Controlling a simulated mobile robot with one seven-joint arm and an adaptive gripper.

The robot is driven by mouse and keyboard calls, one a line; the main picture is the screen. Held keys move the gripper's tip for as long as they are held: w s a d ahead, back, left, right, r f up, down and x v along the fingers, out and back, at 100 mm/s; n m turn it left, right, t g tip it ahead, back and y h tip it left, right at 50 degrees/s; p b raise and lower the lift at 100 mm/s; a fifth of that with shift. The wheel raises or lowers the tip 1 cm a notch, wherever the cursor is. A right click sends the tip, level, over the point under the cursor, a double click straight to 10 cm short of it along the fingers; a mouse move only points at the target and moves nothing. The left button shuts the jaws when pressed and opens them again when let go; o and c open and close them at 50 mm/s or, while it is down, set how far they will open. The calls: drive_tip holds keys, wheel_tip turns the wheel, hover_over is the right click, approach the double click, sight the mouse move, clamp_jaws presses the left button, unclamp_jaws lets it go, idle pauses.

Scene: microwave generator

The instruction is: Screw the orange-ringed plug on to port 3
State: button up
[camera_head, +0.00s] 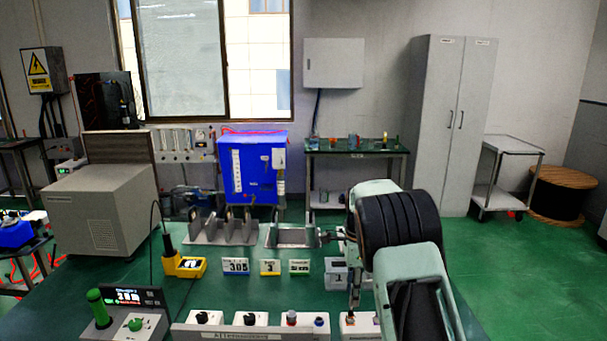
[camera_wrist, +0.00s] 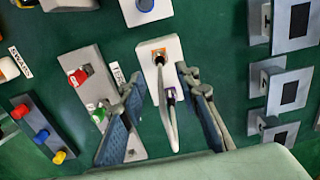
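In the wrist view, a white plate (camera_wrist: 147,75) carries an orange-ringed fitting (camera_wrist: 160,52) with a dark plug body in its middle. In the head view my arm comes in from the right and hides part of the bench front. I cannot tell which socket is port 3.
A bench-front panel (camera_head: 250,333) carries several knobs and sockets. A yellow holder (camera_head: 184,266), number cards such as one marked 3 (camera_head: 270,267), and metal racks (camera_head: 222,236) stand behind it. In the wrist view, a button panel (camera_wrist: 40,128) lies left and grey blocks (camera_wrist: 286,85) lie right.

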sight(351, 310)
wheel_tip(351, 310, down, 7)
drive_tip(key=b, duration=0.3)
idle(1.3)
clamp_jaws()
drive_tip(key=shift+r, duration=0.1)
idle(0.3)
drive_tip(key=shift+r+p, duration=2.15)
drive_tip(key=shift+r, duration=0.75)
